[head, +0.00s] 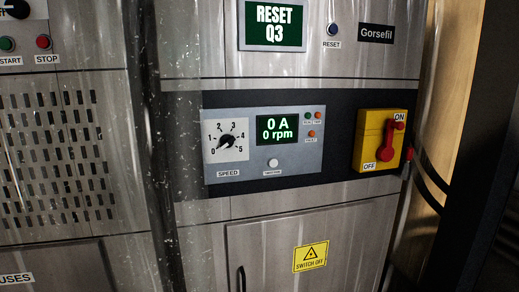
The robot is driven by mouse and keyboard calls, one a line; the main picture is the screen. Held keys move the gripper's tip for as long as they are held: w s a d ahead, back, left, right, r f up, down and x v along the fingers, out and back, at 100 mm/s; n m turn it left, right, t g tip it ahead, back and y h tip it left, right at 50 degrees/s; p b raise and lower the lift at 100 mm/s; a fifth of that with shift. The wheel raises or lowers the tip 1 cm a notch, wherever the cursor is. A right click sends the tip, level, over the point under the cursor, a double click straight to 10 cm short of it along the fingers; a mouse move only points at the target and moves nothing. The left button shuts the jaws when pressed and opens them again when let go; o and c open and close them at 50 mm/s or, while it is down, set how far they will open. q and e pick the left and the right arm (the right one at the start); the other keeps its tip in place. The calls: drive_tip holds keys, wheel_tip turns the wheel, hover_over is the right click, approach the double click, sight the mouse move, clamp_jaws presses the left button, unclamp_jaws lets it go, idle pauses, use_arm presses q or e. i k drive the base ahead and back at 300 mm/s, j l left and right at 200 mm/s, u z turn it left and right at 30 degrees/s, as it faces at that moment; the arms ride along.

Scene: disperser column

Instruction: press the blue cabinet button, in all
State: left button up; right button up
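The blue button (333,29) is a small, round, dark blue button with a pale rim on the upper part of the steel cabinet (208,40). The label "RESET" sits just below it. It is to the right of a green-lit display (273,24) that reads "RESET Q3" and left of the dark "Gorsefil" plate (377,33). Nothing covers the button. Neither of my grippers shows in the head view.
A speed panel (243,172) below has a dial and a screen reading 0 A, 0 rpm. A yellow switch box (367,140) with a red handle protrudes at the right. Green START (7,44) and red STOP (43,42) buttons are at the upper left.

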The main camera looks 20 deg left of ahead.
sight(333, 28)
drive_tip(key=k+j, duration=0.1)
drive_tip(key=j, duration=0.6)
drive_tip(key=k+j, duration=0.1)
drive_tip(key=j, duration=0.55)
